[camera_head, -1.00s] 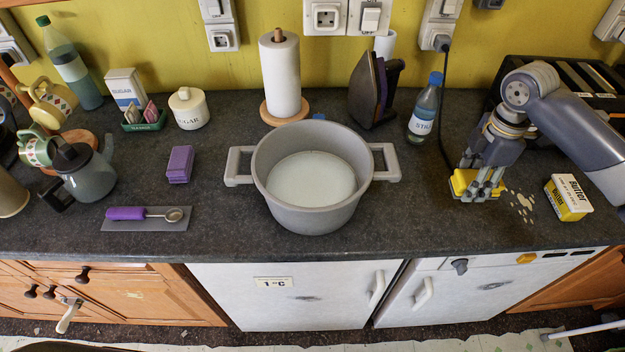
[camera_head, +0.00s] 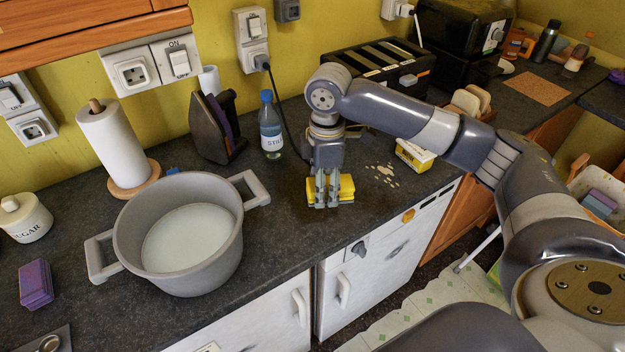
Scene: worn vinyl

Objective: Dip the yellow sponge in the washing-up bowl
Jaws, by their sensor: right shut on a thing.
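The yellow sponge (camera_head: 346,186) is at the worktop's front part, right of the bowl. My right gripper (camera_head: 327,198) points down and is shut on it; its fingers hide part of the sponge. I cannot tell whether the sponge touches the worktop. The washing-up bowl (camera_head: 128,222) is a grey, two-handled pot-like vessel with pale liquid (camera_head: 188,237) inside, standing to the left of the gripper and apart from it. My left gripper is not in view.
A water bottle (camera_head: 270,128) and an iron (camera_head: 214,130) stand behind, between bowl and gripper. A paper-towel roll (camera_head: 114,145) is behind the bowl. A butter pack (camera_head: 414,155) and pale crumbs (camera_head: 382,173) lie to the right.

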